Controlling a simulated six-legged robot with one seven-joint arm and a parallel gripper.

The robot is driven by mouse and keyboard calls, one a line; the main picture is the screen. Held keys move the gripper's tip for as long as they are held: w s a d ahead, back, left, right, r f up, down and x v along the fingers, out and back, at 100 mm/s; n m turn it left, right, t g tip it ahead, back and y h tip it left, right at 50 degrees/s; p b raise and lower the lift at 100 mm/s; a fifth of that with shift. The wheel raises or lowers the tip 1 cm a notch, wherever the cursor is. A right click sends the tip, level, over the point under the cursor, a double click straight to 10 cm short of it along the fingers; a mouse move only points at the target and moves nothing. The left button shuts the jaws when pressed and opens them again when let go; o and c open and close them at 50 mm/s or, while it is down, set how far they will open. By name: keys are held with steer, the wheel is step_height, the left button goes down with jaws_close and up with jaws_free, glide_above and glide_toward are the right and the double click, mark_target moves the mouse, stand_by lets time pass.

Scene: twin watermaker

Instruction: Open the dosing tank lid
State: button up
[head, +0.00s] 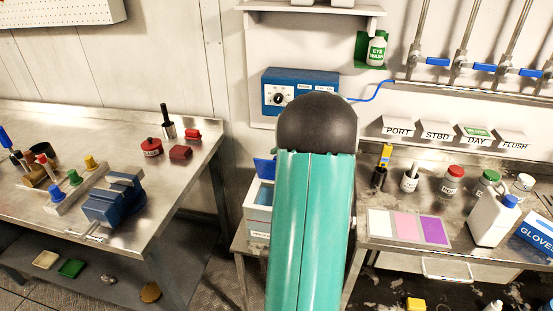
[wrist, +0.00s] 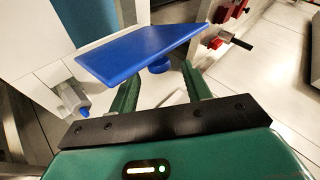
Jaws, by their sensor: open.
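The dosing tank (head: 258,218) is a white box with a blue band, left of my arm in the head view and partly hidden by it. Its blue lid (head: 264,168) stands tilted up at the back of the tank, and blue shows in the opening below. In the wrist view the lid (wrist: 135,50) is a flat blue panel with a round blue knob (wrist: 159,67) on the side towards me. My gripper (wrist: 160,76) is open, its green fingers either side of the knob; I cannot tell whether they touch it. The arm hides the gripper in the head view.
A steel bench (head: 185,195) with a blue vise (head: 114,200) stands left of the tank. A right-hand counter (head: 385,255) holds bottles and a white jug (head: 492,220). A blue control box (head: 287,92) is on the wall behind my arm.

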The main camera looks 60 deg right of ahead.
steer(key=v, duration=0.8)
steer(key=shift+s+r, duration=0.2)
steer(key=shift+r, duration=0.05)
